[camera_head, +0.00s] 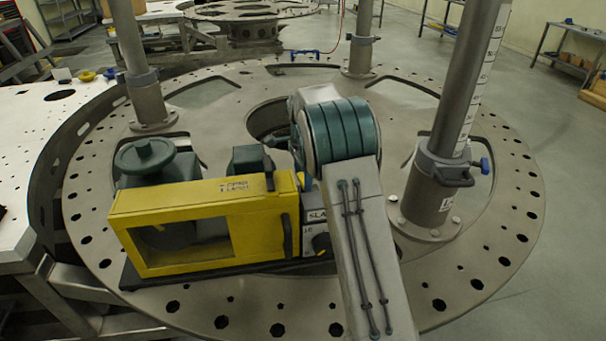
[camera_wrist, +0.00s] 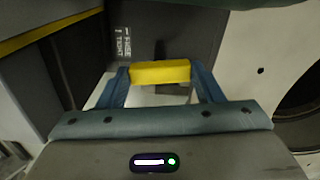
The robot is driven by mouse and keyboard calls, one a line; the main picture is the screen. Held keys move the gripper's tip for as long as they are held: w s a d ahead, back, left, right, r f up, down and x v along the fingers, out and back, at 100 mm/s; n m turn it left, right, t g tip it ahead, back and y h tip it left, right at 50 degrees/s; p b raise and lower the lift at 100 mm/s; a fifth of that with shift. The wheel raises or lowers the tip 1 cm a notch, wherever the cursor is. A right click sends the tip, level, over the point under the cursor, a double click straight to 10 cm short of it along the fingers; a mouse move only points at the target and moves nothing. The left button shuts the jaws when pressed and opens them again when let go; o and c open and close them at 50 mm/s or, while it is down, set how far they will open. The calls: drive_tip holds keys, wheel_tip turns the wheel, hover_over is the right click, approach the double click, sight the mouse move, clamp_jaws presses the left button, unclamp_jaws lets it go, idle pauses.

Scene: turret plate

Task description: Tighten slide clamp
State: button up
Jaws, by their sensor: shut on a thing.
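In the wrist view, the slide clamp shows as a yellow grip bar (camera_wrist: 160,72) in front of a dark panel (camera_wrist: 150,30) marked "FREE" and "TIGHT". My gripper (camera_wrist: 161,78) has its two blue fingers at either end of the bar and is shut on it. The bar lies nearly level across the picture. A dark stem shows just above it by the panel. In the head view, my arm (camera_head: 340,130) hides the clamp and most of my gripper.
A yellow guard box (camera_head: 200,200) and a green handwheel (camera_head: 147,160) stand left of my arm on the round turret plate (camera_head: 440,300). Grey posts rise at the right (camera_head: 466,90), back (camera_head: 360,45) and left (camera_head: 140,85). A large round opening (camera_wrist: 300,105) is right of the clamp.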

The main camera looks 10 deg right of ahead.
drive_tip(key=shift+r+m, duration=0.1)
drive_tip(key=shift+m, duration=0.8)
drive_tip(key=o, duration=1)
wheel_tip(320, 180, up, 14)
drive_tip(key=shift+f+b, duration=0.1)
drive_tip(key=shift+b, duration=0.2)
